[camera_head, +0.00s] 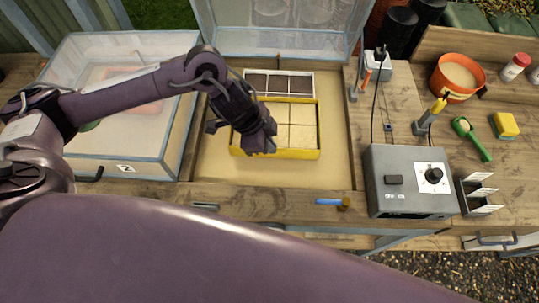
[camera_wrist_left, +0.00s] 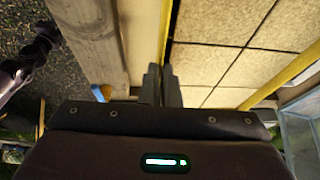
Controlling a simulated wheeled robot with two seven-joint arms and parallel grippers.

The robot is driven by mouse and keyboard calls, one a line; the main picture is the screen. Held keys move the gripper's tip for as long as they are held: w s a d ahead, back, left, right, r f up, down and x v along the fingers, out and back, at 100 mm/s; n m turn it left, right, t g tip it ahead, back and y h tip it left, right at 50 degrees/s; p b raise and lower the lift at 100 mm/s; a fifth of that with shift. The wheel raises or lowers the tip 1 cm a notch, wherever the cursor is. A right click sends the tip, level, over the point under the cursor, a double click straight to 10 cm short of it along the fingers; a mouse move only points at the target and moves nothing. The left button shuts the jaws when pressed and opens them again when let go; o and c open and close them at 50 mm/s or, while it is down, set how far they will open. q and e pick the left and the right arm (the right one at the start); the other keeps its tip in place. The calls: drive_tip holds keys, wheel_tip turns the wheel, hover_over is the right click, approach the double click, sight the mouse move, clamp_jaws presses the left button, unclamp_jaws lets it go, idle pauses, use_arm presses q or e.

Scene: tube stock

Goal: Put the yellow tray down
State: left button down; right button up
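The yellow tray (camera_head: 299,155) is a shallow frame of pale, sand-coloured square cells. It is over the sandy bed (camera_head: 335,172) inside the open glass-lidded frame. I cannot tell if it touches the bed. My left gripper (camera_head: 257,147) is at the tray's front wall, left of its middle, and hides part of it. In the left wrist view its fingers (camera_wrist_left: 161,86) are close together on either side of the tray's thin yellow wall (camera_wrist_left: 166,32). My right gripper is not seen.
A tray with dark cells (camera_head: 278,83) is just behind the yellow one. A closed glass frame (camera_head: 125,165) stands left. A grey control box (camera_head: 410,180) and an orange pot (camera_head: 458,77) are right. A blue-handled tool (camera_head: 328,201) lies on the wooden front edge. Sand shows bare around the tray.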

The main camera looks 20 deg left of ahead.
sight(270, 157)
use_arm(q)
wheel_tip(270, 157, down, 7)
drive_tip(key=shift+w+f, duration=0.1)
drive_tip(key=shift+f, duration=0.05)
idle(0.4)
drive_tip(key=shift+d, duration=0.1)
drive_tip(key=c, duration=2)
unclamp_jaws()
drive_tip(key=shift+f, duration=0.1)
drive_tip(key=shift+c, duration=0.2)
drive_tip(key=o, duration=0.4)
drive_tip(key=shift+c, duration=0.2)
drive_tip(key=v, duration=1.2)
